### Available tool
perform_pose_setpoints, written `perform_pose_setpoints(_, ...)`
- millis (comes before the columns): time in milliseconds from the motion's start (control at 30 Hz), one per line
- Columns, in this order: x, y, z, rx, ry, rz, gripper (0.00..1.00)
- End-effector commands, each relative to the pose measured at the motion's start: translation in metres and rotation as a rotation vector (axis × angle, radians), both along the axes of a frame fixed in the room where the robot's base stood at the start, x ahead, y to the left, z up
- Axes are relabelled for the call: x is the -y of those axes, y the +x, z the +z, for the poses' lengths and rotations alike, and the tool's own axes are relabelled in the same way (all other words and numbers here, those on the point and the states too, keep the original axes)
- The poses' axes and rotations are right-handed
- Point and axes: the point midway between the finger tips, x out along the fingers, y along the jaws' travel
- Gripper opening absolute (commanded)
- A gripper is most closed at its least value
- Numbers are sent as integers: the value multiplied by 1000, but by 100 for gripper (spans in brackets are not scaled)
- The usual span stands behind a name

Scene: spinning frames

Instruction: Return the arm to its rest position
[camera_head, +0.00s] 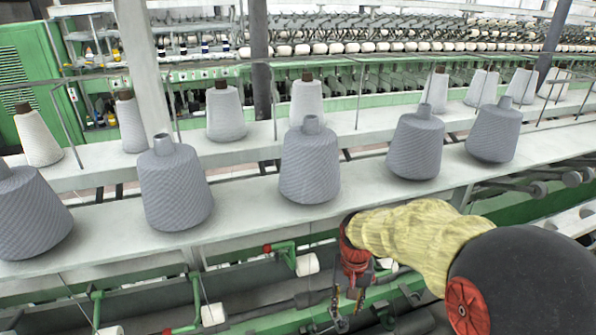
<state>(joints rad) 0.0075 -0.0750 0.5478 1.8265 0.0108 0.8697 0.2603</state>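My arm enters the camera_head view from the lower right, with a black link and a yellow fabric sleeve. At its end, a red wrist part leads down to my gripper (345,308), which points downward in front of the shelf. The fingers are small and dark against the machine, so I cannot tell if they are open or shut. I see no yarn cone between them.
Grey yarn cones (310,165) stand in a row on the white front shelf (245,215). Paler cones (225,112) stand on the shelf behind. Green machine parts and small white bobbins (307,264) lie below, around my gripper. Thin metal rods rise between the shelves.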

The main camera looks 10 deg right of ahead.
Motion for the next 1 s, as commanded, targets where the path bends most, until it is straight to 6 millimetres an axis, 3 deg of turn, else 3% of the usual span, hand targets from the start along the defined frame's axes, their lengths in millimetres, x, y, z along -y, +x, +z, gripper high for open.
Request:
perform_pose_setpoints(33,0,15,20,45,0,0,33)
perform_pose_setpoints(500,0,11,-16,31,1,39,33)
perform_pose_setpoints(567,0,-7,-24,-2,2,70,33)
perform_pose_setpoints(700,0,-36,-18,-5,2,126,33)
perform_pose_setpoints(1000,0,-84,-18,74,-7,202,33)
